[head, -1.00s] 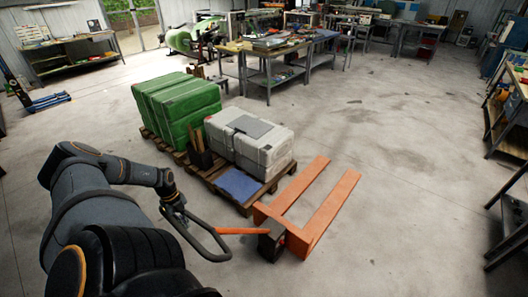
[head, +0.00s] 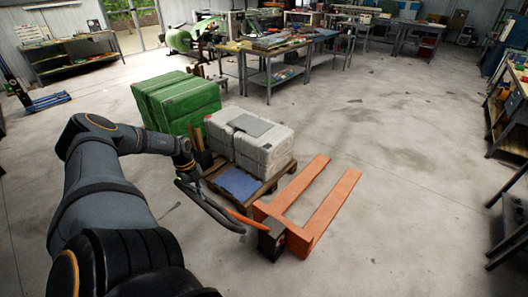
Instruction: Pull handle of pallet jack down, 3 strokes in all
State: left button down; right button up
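The orange pallet jack stands on the floor at the centre right of the head view, with two forks (head: 322,215) and a dark pump housing (head: 271,241). Its handle (head: 212,212) is a dark loop on an orange shaft, slanting up and left from the housing. My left gripper (head: 185,179) is at the far left end of the loop and appears shut on its bar. The fingertips are small and partly hidden by the wrist. My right gripper is out of view.
A wooden pallet (head: 268,187) beside the forks bears a grey-white load (head: 262,150) and a blue sheet (head: 238,183). Green stacked sacks (head: 178,103) stand behind. Workbenches (head: 268,72) line the back. The floor right of the forks is clear.

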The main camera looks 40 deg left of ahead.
pick_arm(q)
jog(key=shift+w+r, duration=0.15)
jog(key=shift+w, duration=0.05)
jog(key=w+r, duration=0.3)
jog(key=w, duration=0.3)
jog(key=shift+w+a, duration=0.15)
jog(key=shift+a, duration=0.1)
jog(key=shift+r, duration=0.1)
